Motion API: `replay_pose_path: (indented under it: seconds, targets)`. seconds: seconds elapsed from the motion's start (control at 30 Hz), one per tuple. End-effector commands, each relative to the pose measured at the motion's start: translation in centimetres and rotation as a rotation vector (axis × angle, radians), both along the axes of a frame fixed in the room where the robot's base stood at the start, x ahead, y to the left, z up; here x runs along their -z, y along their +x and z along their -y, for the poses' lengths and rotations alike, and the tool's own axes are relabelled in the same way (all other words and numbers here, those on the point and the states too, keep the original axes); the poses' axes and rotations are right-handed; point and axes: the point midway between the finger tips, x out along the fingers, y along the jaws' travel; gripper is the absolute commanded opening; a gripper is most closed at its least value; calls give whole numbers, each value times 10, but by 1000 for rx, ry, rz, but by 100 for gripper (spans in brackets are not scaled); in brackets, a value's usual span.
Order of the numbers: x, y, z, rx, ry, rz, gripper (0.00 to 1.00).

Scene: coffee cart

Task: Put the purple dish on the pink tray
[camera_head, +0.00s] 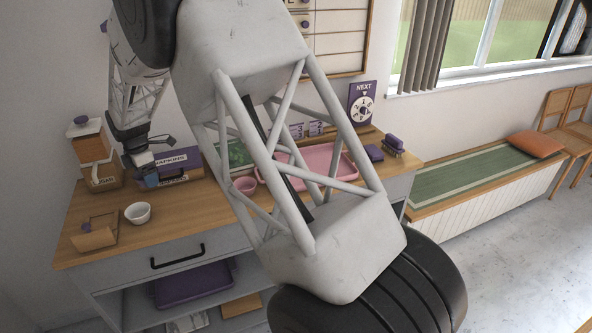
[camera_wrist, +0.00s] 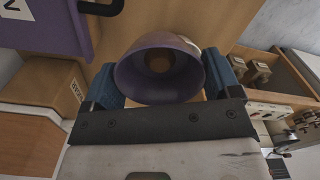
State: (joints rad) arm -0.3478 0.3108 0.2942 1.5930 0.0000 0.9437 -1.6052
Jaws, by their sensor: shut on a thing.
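The purple dish (camera_wrist: 132,82) is between the two blue fingers of my gripper (camera_wrist: 162,78) in the wrist view, its open side towards the camera. My gripper is shut on it. In the head view my gripper (camera_head: 147,172) is at the left part of the wooden counter, in front of a purple box. I cannot make out the dish there. The pink tray (camera_head: 318,157) lies farther right on the counter, partly hidden behind my own arm structure. What I see of its surface is bare.
A white bowl (camera_head: 137,213) stands near the counter's front left. A pink bowl (camera_head: 245,185) sits beside the tray's left end. A purple-labelled box (camera_head: 183,165) and a jar-like container (camera_head: 95,155) are near my gripper. A purple dial sign (camera_head: 362,103) stands behind the tray.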

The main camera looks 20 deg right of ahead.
Motion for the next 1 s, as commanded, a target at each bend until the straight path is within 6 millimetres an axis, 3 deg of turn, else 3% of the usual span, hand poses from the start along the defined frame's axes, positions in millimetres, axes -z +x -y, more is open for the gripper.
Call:
replay_pose_path:
  seconds: [0.1,0.47,1.0]
  targets:
    - [1,1,39,9,0,1,59]
    - [9,-6,146,22,0,0,59]
    - [20,-44,294,42,0,0,59]
